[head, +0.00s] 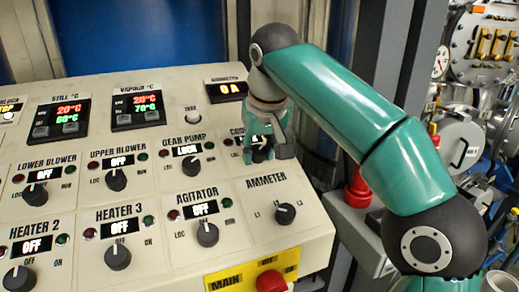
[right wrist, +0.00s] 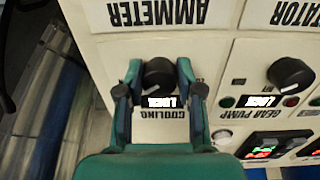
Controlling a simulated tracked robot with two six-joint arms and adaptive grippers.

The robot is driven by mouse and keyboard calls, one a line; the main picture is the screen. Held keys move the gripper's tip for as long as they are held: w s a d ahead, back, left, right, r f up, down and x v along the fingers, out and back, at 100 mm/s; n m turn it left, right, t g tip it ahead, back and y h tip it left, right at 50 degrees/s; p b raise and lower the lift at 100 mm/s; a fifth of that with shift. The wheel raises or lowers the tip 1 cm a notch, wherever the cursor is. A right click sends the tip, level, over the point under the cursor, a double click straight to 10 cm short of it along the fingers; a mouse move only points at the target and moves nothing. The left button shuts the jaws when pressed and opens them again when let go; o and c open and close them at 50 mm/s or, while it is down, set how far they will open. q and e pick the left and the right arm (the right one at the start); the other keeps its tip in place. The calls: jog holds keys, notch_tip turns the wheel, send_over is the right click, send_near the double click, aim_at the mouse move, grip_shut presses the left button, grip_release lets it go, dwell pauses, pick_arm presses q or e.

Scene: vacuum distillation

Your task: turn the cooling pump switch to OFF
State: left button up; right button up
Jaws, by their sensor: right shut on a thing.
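The cooling pump switch is a black round knob (right wrist: 159,73) below the panel label COOLING, which shows upside down in the right wrist view. Its small display (right wrist: 161,101) is lit and seems to start with LOC, not OFF. My right gripper (right wrist: 158,78) is shut on this knob, one finger on each side. In the head view my right gripper (head: 262,150) reaches down onto the panel's upper right and hides most of the knob and its display. My left gripper is not in view.
The gear pump knob (head: 191,166) is left of the cooling knob. The agitator knob (head: 207,234) and ammeter knob (head: 285,214) sit lower on the panel. A red button (head: 271,282) is on the yellow MAIN plate (head: 236,278). A red emergency button (head: 358,190) stands right of the panel.

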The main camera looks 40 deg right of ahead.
jog(key=n+p, duration=0.2)
jog(key=shift+r+n, duration=0.15)
jog(key=shift+n, duration=0.25)
jog(key=n+p, duration=0.2)
jog(key=n, duration=0.1)
jog(key=shift+d+n, duration=0.1)
jog(key=shift+n, duration=0.2)
jog(key=n+p, duration=0.2)
jog(key=n, duration=0.2)
jog(key=shift+n, duration=0.3)
jog(key=o, duration=1.2)
